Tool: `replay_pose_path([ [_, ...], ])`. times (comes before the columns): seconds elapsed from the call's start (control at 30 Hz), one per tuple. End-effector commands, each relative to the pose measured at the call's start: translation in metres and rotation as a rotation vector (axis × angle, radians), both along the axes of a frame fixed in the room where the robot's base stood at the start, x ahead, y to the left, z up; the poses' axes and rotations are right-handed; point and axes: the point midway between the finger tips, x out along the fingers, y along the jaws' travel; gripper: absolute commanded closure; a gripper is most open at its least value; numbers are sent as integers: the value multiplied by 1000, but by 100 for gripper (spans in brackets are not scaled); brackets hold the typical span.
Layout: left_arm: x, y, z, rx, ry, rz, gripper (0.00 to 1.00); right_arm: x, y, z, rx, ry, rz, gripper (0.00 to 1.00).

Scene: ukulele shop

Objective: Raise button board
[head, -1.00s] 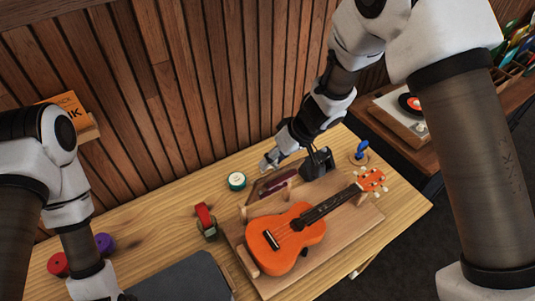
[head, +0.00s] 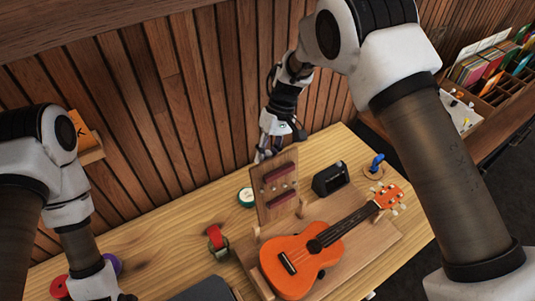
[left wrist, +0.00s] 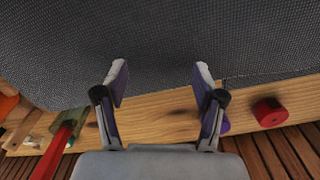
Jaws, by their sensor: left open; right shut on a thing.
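The button board (head: 274,205), a wooden panel with two dark red strips and small buttons between them, stands nearly upright behind the orange ukulele (head: 302,257) in the head view. My right gripper (head: 264,156) is at the board's top edge, shut on it; its fingertips are partly hidden. The ukulele lies on a wooden base (head: 371,241) with its neck to the upper right. My left gripper (left wrist: 160,82) is open and empty in the left wrist view, over a dark grey mat (left wrist: 165,40).
A blue item (head: 377,162) is at the far right. A red spool (left wrist: 270,112) lies on the table.

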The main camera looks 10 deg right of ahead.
Motion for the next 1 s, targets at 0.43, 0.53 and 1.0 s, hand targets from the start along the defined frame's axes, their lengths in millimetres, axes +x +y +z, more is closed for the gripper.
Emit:
replay_pose_path([
  [0.43,0,0,0,0,0,0,31,-2,0,-2,0,6,1,43],
  [0.53,0,0,0,0,0,0,31,-2,0,-1,0,5,2,43],
  [1.0,0,0,0,0,0,0,31,24,-29,44,4,4,-1,43],
])
